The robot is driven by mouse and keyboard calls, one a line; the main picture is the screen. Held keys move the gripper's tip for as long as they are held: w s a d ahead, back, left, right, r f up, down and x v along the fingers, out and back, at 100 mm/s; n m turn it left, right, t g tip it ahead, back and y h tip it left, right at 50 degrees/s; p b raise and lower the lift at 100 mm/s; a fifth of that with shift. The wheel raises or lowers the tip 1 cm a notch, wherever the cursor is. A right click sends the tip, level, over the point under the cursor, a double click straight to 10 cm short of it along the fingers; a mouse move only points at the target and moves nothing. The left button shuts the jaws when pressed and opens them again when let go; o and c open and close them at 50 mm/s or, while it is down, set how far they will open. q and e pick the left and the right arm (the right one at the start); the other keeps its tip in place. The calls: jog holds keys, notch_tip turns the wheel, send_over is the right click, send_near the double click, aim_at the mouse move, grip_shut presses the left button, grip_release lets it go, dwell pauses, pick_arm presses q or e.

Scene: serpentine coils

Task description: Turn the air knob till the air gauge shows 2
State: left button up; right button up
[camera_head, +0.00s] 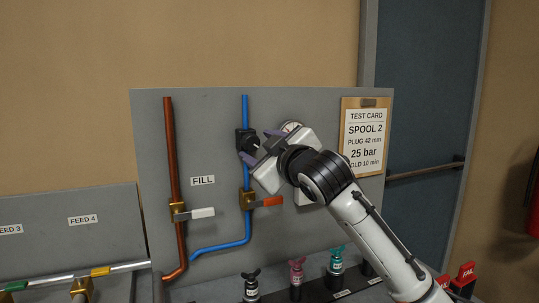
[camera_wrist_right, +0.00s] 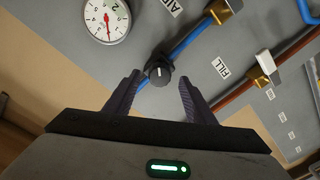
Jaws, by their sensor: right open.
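The air knob (camera_wrist_right: 158,70) is a black round knob with a white mark, on the blue pipe. In the head view its black body (camera_head: 241,137) shows partly behind my gripper. My right gripper (camera_head: 257,147) is open and empty, facing the panel at the knob. In the wrist view its fingertips (camera_wrist_right: 159,88) stand to either side of the knob, apart from it. The air gauge (camera_wrist_right: 107,20) is a white dial with a red needle; the needle points away from the 2, but its exact reading is too small to tell. In the head view the gauge (camera_head: 291,126) is mostly hidden by the gripper.
On the grey panel (camera_head: 145,120), a copper pipe (camera_head: 170,150) carries a white-handled valve (camera_head: 200,213), and the blue pipe (camera_head: 246,110) an orange-handled valve (camera_head: 268,202). A test card (camera_head: 364,140) hangs at right. Coloured fittings (camera_head: 296,270) stand below my arm.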

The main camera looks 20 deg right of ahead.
jog(key=s+b, duration=0.1)
jog(key=s, duration=0.6)
jog(key=shift+s+d, duration=0.25)
